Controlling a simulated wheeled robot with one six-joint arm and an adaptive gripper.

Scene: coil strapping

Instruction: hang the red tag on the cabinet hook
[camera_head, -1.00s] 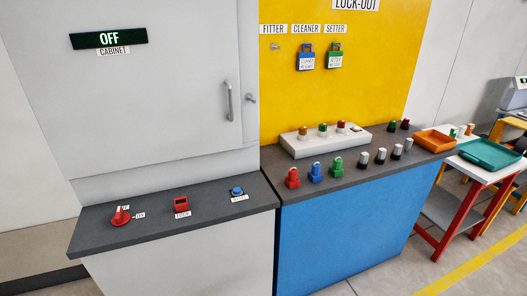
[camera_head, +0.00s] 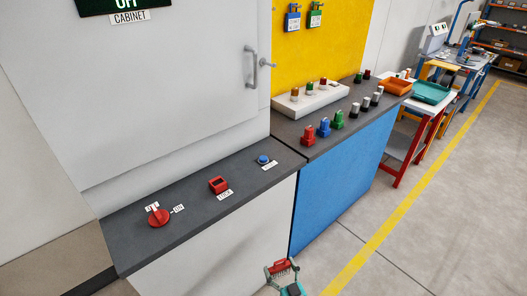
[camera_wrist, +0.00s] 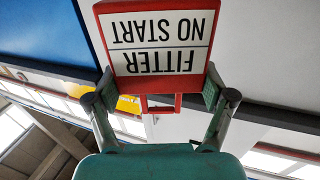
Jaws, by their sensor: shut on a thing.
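The red tag (camera_head: 280,265) is held in my gripper (camera_head: 282,269) at the bottom of the head view, in front of the grey cabinet base. In the wrist view the tag (camera_wrist: 160,75) has a red frame and a white face reading "FITTER NO START" upside down, with a small red loop below. My gripper's two fingers (camera_wrist: 160,92) are shut on its sides. The cabinet (camera_head: 180,80) has a metal handle (camera_head: 249,70), with a small metal fitting beside it that looks like the hook (camera_head: 267,65). My gripper is well below and apart from it.
A dark ledge (camera_head: 190,210) with a red rotary switch (camera_head: 158,216), a red lock block (camera_head: 219,185) and a blue button (camera_head: 263,160) juts out below the cabinet door. Padlocks (camera_head: 324,128) stand on the blue counter (camera_head: 345,165). The floor (camera_head: 440,200) at right is clear.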

